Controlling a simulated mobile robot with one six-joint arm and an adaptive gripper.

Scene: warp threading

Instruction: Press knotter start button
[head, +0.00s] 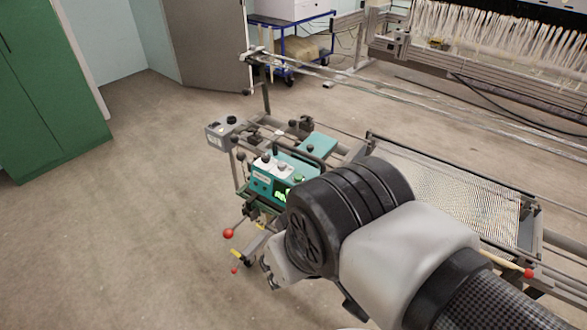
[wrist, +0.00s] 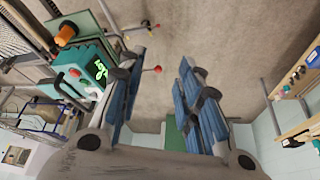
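The teal knotter (head: 285,178) stands on the frame left of my arm in the head view, with a pale top plate, dark knobs and a lit green display. In the wrist view the knotter (wrist: 83,72) is at the left, with its green display and an orange knob near it. I cannot tell which control is the start button. My gripper (wrist: 162,62) is open and empty, its blue-padded fingers apart, with floor showing between them. The knotter is beside the left finger, with no visible contact. In the head view my arm hides part of the knotter's near side.
A grey control box (head: 221,132) stands left of the knotter. Red-ball levers (head: 228,233) stick out at its front. The warp sheet (head: 465,190) stretches to the right. A green cabinet (head: 45,85) stands far left; the floor (head: 150,220) between is clear.

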